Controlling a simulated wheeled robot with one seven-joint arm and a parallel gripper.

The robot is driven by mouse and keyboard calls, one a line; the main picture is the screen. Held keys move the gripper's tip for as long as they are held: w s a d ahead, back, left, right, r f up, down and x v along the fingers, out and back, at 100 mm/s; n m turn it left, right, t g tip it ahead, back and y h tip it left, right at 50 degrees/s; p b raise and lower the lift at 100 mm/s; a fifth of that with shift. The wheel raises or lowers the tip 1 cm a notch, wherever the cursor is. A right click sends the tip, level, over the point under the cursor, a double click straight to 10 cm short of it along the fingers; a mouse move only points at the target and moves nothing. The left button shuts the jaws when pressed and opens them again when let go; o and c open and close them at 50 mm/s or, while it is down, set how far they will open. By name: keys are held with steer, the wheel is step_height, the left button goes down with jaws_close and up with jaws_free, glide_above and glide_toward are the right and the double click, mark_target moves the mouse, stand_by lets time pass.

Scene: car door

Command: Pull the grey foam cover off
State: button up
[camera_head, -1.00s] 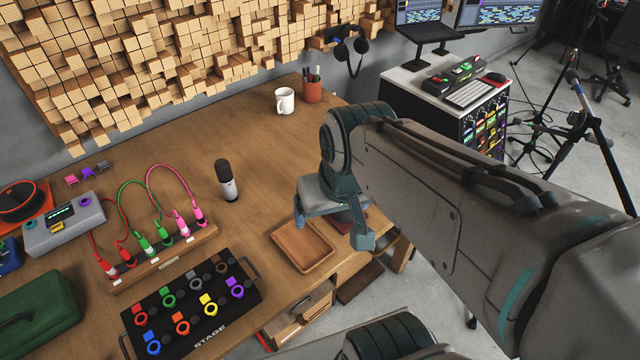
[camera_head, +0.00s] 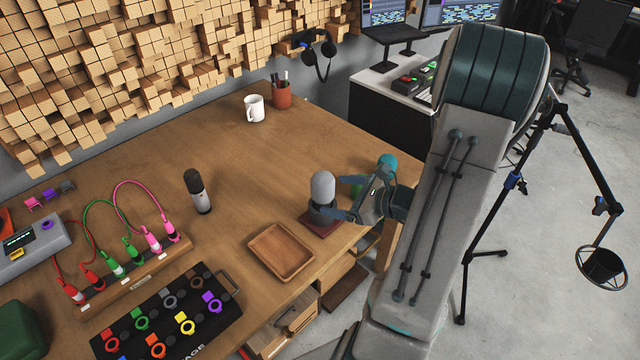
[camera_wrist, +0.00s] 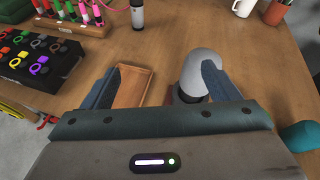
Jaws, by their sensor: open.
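The grey foam cover (camera_head: 322,187) is a rounded cap on an upright dark microphone, which stands on a dark red base (camera_head: 322,228) near the table's front edge. In the wrist view the cover (camera_wrist: 200,66) shows between my fingers, close to the right one, which hides part of its right side. My gripper (camera_head: 340,197) is open, with its two blue-grey fingers pointing left at the microphone from its right. In the wrist view my gripper (camera_wrist: 157,82) has a wide gap and holds nothing. Whether the right finger touches the cover I cannot tell.
A wooden tray (camera_head: 262,246) lies left of the base. A bare-topped dark and silver microphone (camera_head: 198,192) stands farther left. A white mug (camera_head: 254,108) and a pen cup (camera_head: 282,95) are at the back. A rounded teal thing (camera_wrist: 301,136) shows at right. The table between is clear.

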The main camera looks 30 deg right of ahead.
mark_target(333, 186)
steer(key=d+f+m+t+h, duration=0.2)
steer(key=d+f+m+h, duration=0.15)
steer(key=d, duration=0.25)
steer(key=shift+m+y, duration=0.35)
steer(key=shift+m, duration=0.1)
steer(key=p+x, duration=0.1)
steer(key=x, duration=0.7)
steer(key=shift+w+a+r, duration=0.1)
steer(key=shift+a+r, duration=0.05)
steer(key=shift+a, duration=0.05)
steer(key=shift+r+p+x, duration=0.15)
steer(key=shift+p+x, duration=0.45)
steer(key=shift+x, duration=0.75)
steer(key=shift+r+p+x, duration=0.1)
steer(key=shift+p+x, duration=0.5)
steer(key=shift+x, duration=0.75)
steer(key=shift+c, duration=0.3)
steer(key=c, duration=1)
